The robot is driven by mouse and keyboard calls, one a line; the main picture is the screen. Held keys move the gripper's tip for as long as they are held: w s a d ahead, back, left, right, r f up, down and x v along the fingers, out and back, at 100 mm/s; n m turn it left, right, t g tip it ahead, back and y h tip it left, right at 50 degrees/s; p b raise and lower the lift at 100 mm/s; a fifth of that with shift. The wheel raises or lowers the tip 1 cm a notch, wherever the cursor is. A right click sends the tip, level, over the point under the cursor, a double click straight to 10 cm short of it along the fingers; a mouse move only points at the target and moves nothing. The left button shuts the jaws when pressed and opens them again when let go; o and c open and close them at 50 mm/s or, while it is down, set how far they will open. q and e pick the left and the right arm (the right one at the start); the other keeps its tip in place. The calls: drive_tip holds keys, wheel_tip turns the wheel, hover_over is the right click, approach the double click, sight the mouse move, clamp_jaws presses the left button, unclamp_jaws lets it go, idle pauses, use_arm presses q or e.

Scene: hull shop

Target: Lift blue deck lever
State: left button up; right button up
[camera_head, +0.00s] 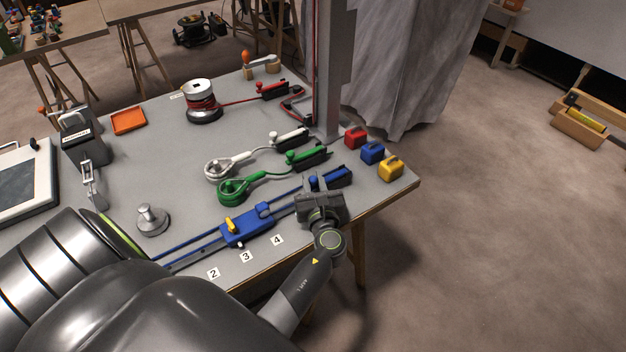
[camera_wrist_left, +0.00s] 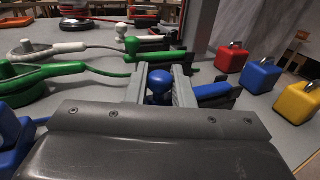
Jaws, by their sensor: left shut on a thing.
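The blue deck lever (camera_head: 337,176) is at the right front of the grey table, at the end of the blue lines. My left gripper (camera_head: 314,188) is over its near end, with the arm reaching in from below. In the left wrist view the fingers of my left gripper (camera_wrist_left: 159,76) are closed around a blue round knob (camera_wrist_left: 159,85), one finger on each side. The blue lever body (camera_wrist_left: 213,93) extends to the right behind the fingers. The gripper hides part of the lever in the head view. My right gripper is not in view.
The green lever (camera_head: 307,157) and white lever (camera_head: 288,138) lie just behind. Red (camera_head: 356,137), blue (camera_head: 372,153) and yellow (camera_head: 391,168) blocks stand along the right edge. A grey post (camera_head: 331,80) rises behind. A blue sliding block (camera_head: 247,227) sits on the lines at left.

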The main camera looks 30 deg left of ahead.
use_arm(q)
clamp_jaws()
